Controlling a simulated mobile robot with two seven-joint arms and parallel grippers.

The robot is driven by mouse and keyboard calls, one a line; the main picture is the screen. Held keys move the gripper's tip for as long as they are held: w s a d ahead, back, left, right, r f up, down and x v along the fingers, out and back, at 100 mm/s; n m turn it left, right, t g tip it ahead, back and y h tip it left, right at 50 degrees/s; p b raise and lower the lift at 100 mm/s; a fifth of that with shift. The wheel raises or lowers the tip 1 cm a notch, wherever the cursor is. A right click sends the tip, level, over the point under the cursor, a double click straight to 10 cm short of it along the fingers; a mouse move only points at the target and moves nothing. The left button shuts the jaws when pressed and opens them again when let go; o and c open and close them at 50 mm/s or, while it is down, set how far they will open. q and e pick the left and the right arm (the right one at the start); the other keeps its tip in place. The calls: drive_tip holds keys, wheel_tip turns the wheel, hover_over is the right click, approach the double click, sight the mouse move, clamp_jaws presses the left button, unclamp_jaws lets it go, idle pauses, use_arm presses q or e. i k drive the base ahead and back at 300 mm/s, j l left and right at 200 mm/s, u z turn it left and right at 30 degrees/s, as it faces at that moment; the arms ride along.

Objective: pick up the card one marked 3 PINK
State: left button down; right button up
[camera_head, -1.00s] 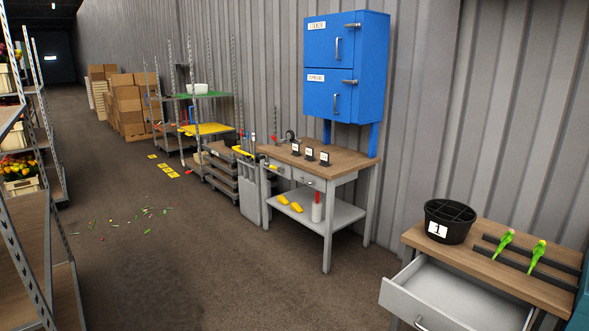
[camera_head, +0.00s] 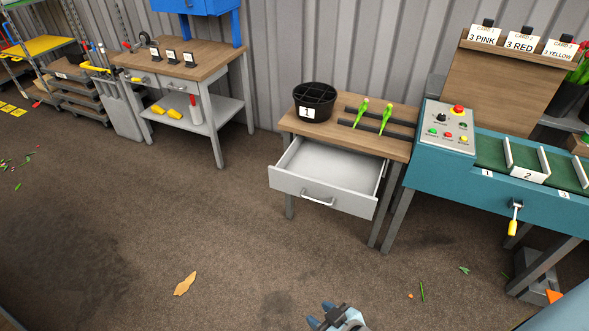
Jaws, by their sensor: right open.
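The white card marked 3 PINK (camera_head: 484,35) stands at the left end of a row on the ledge of a wooden board (camera_head: 500,82) at the upper right, with a dark clip above it. The 3 RED card (camera_head: 521,44) and the 3 YELLOW card (camera_head: 559,49) stand to its right. My right gripper (camera_head: 321,314) shows at the bottom edge, open, its blue fingertips apart and nothing seen between them. It is far below and left of the cards. My left gripper is not in view.
A teal conveyor (camera_head: 470,185) with a control panel (camera_head: 446,126) stands in front of the board. Left of it is a small table (camera_head: 340,137) with its drawer (camera_head: 325,182) pulled out, a black bucket (camera_head: 315,101) and green stems on top. The middle floor is mostly clear.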

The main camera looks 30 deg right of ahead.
sight(485, 34)
drive_tip(key=z, duration=1.85)
drive_tip(key=u, duration=0.5)
drive_tip(key=i+l+u, duration=0.2)
drive_tip(key=u, duration=0.15)
drive_tip(key=i+l+u, duration=0.15)
drive_tip(key=l+u, duration=0.2)
drive_tip(key=i+l+u, duration=0.15)
drive_tip(key=u, duration=0.15)
drive_tip(key=i+l+u, duration=0.2)
drive_tip(key=l, duration=0.4)
drive_tip(key=l+u, duration=0.15)
drive_tip(key=l, duration=0.4)
drive_tip(key=i+l, duration=0.1)
drive_tip(key=l, duration=0.45)
drive_tip(key=i+l, duration=0.15)
drive_tip(key=l, duration=0.45)
drive_tip(key=i+l, duration=0.1)
drive_tip(key=l, duration=0.45)
drive_tip(key=u, duration=0.05)
